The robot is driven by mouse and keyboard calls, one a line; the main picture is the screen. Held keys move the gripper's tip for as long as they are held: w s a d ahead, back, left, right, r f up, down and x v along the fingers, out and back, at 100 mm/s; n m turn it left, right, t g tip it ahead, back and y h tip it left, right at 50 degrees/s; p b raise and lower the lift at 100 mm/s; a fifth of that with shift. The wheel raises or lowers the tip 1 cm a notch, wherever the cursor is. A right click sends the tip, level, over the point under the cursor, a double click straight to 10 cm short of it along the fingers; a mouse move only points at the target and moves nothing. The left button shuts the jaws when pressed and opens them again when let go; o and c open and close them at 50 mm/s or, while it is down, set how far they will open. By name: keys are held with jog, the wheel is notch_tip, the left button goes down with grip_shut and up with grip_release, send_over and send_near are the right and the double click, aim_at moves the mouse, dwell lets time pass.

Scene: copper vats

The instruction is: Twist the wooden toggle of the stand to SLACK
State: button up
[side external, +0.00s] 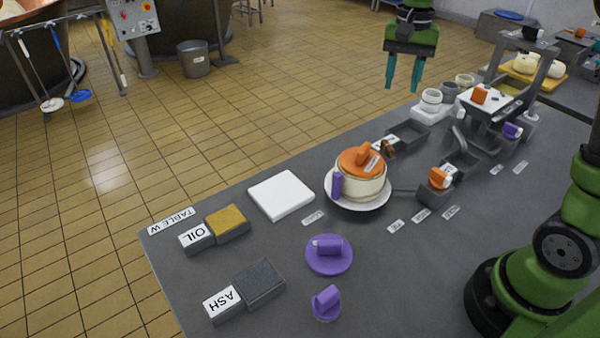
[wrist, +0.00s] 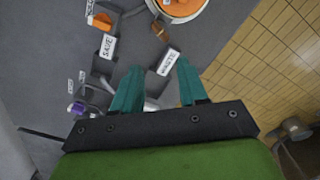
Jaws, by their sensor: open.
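A grey stand frame (side external: 549,70) stands at the far right end of the table in the side view. A black cap (side external: 532,33) is on its top bar.
Labelled bins SAVE (wrist: 107,46) and WASTE (wrist: 167,61) lie below my fingers.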

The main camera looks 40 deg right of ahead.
jog(key=s+a+n+t+y, duration=0.2)
jog(key=s+a+n+t, duration=0.4)
jog(key=s+a, duration=0.4)
jog(key=s+t, duration=0.1)
jog(key=s, duration=0.4)
jog(key=shift+s+f+n, duration=0.2)
jog(key=shift+f+n, duration=0.05)
jog(key=shift+n, duration=0.05)
jog(key=shift+a, duration=0.1)
jog(key=shift+f, duration=0.1)
jog(key=shift+c, duration=1.4)
jog(key=g+h, duration=0.2)
jog(key=g, duration=0.5)
send_over(388, 144)
notch_tip(388, 144, down, 15)
jog(key=shift+f, duration=0.2)
